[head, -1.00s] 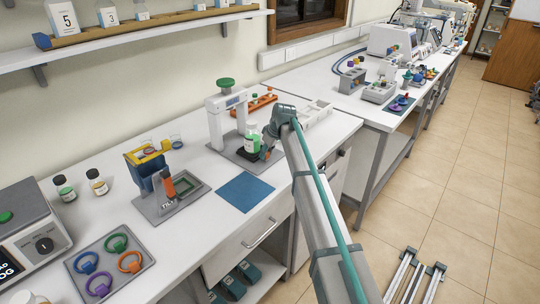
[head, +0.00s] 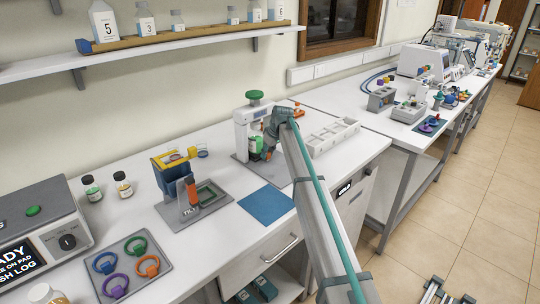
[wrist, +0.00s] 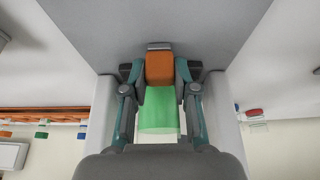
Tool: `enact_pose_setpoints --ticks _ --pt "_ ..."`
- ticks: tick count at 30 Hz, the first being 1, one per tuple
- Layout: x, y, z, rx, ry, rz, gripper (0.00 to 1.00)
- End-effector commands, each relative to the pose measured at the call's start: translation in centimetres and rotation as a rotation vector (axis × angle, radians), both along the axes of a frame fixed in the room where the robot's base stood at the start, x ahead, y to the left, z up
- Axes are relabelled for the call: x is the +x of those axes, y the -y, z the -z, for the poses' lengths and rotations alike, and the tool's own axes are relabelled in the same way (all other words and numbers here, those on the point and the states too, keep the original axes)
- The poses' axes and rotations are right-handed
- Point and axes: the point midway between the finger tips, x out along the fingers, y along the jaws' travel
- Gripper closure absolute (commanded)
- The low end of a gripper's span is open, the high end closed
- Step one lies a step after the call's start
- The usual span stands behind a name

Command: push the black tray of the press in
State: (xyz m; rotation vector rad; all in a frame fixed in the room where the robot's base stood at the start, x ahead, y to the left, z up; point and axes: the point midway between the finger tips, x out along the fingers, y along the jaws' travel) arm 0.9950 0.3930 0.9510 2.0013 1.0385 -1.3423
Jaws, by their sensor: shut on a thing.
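The press (head: 240,130) is a white frame with a green knob (head: 255,95) on top, standing on a grey base plate. A small bottle with green contents (head: 256,146) stands within the press frame, and it shows as a green cylinder in the wrist view (wrist: 160,112). My gripper (head: 268,154) is at the press's front. In the wrist view my gripper (wrist: 160,70) is shut on an orange block (wrist: 159,68), which looks like the tray's handle, in line with the bottle. The black tray itself is mostly hidden by my gripper and the bottle.
A blue mat (head: 266,205) lies in front of the press. A white compartment tray (head: 333,135) is to its right. To the left stand a yellow-and-blue device (head: 175,170), two bottles and a grey pad (head: 128,262) with coloured rings. The press's posts flank my gripper closely.

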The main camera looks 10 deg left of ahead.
Motion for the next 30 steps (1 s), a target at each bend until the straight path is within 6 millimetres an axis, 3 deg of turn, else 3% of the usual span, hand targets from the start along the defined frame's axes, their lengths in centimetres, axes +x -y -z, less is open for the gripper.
enact_pose_setpoints --ticks 6,7,12,23,30 --pt "0.4 -0.4 -0.3 0.007 0.009 0.0 1.0" --pt "0.4 -0.4 -0.3 0.007 0.009 0.0 0.7" --pt "0.3 -0.4 -0.3 0.005 0.006 0.0 0.46" --pt "0.1 -0.1 -0.5 0.004 0.005 0.001 0.46" --pt "-0.6 0.9 -3.4 0.005 0.006 0.001 0.46"
